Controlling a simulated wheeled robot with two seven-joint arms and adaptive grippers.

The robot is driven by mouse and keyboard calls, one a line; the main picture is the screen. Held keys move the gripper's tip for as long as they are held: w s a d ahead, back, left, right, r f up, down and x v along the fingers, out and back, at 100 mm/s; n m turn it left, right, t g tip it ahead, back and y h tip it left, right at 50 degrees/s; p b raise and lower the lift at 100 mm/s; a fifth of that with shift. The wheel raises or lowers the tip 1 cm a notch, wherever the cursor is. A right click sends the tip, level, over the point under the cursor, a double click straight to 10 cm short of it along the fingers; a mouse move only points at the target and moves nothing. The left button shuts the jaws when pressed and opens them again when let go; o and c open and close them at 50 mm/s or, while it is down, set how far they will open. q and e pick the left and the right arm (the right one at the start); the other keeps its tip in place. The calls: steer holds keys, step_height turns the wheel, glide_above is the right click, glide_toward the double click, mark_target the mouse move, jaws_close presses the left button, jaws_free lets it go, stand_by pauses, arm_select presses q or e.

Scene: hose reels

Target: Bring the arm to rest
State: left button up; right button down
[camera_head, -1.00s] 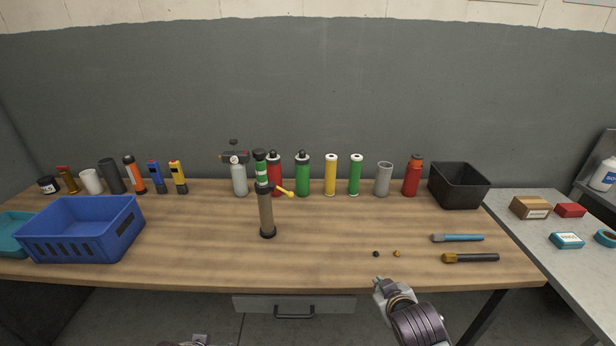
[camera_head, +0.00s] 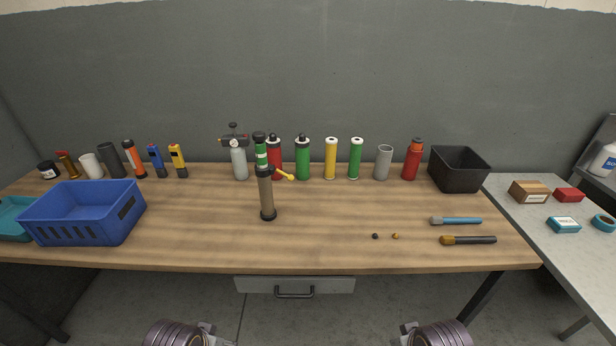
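My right arm (camera_head: 437,334) shows only as a purple-grey link at the bottom edge, right of centre, in front of the table. My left arm (camera_head: 180,333) shows the same way at the bottom, left of centre. Both are below the table's front edge and apart from everything on it. The fingertips of both grippers are cut off or hidden, so their opening does not show.
A blue basket (camera_head: 85,213) stands at the table's left. Bottles and cylinders line the back, with a black bin (camera_head: 459,169) at the right. A grey side table (camera_head: 560,255) adjoins on the right.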

arm_select(q)
step_height(320, 180, down, 32)
steer(key=s+a+g, duration=0.1)
steer(key=s, duration=0.2)
arm_select(e)
step_height(320, 180, down, 32)
steer(key=s+d+g, duration=0.1)
steer(key=s, duration=0.1)
arm_select(q)
steer(key=s+a+f, duration=0.3)
steer(key=s+f, duration=0.7)
steer(key=s+a+f+g, duration=0.1)
steer(key=s+a+f, duration=0.1)
steer(key=s+f, duration=0.7)
steer(key=shift+s+a+f+m, duration=0.3)
steer(key=shift+s+a+f, duration=0.1)
steer(key=shift+s, duration=0.65)
arm_select(e)
steer(key=s+d+f, duration=0.3)
steer(key=s+f, duration=0.7)
steer(key=s, duration=0.1)
steer(key=s+d+f+g, duration=0.1)
steer(key=s+d+f, duration=0.1)
steer(key=s+f, duration=0.7)
steer(key=shift+s+d+f+n, duration=0.3)
steer(key=shift+s+d+f, duration=0.1)
steer(key=shift+s, duration=0.6)
